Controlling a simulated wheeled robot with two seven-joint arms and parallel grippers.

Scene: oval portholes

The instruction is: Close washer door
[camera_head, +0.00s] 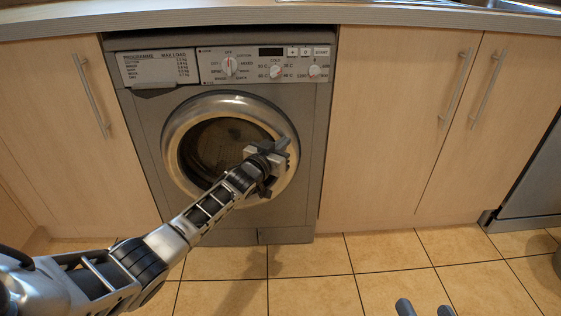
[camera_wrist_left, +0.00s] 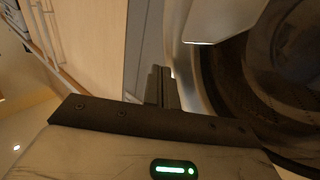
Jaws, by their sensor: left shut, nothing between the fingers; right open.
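The grey washer (camera_head: 316,112) stands under the counter. Its round door has a metallic rim (camera_head: 177,125) around dark glass. The door looks flush or nearly flush with the front; I cannot tell if it is latched. My left gripper (camera_head: 284,146) is shut and empty at the door's right rim, hiding part of it; contact is unclear. In the left wrist view its fingers (camera_wrist_left: 164,88) are together beside the rim, with the dark door glass (camera_wrist_left: 275,75) to the right.
Wooden cabinets with bar handles flank the washer, on the left (camera_head: 75,150) and right (camera_head: 385,120). A countertop (camera_head: 240,17) runs above. A dark metallic appliance (camera_head: 535,180) stands at the far right. The tiled floor (camera_head: 310,290) in front is clear.

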